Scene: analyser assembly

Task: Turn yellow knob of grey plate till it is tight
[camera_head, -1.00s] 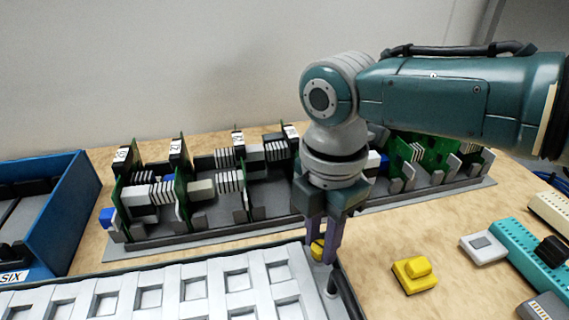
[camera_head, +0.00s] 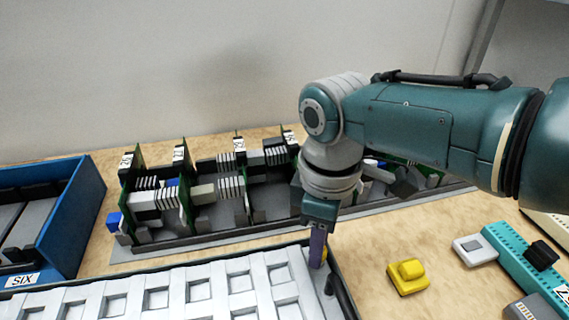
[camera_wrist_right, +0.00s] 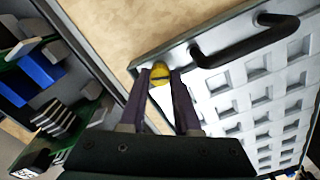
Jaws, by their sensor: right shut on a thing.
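The grey plate (camera_head: 203,290) with rows of square pockets lies at the front in the head view. It also shows at the right of the right wrist view (camera_wrist_right: 225,103). Its yellow knob (camera_wrist_right: 160,71) sits at the plate's corner, between the fingertips of my right gripper (camera_wrist_right: 162,77). In the head view the right gripper (camera_head: 318,262) points down at that corner and mostly hides the knob. It is shut on the knob. How tight the knob is cannot be seen. My left gripper is not in view.
A black handle (camera_wrist_right: 245,40) rises from the plate close to the knob. Behind stands a rack (camera_head: 270,208) of green boards. A blue bin (camera_head: 72,215) is at the left. A yellow part (camera_head: 407,278) and a teal strip (camera_head: 520,265) lie at the right.

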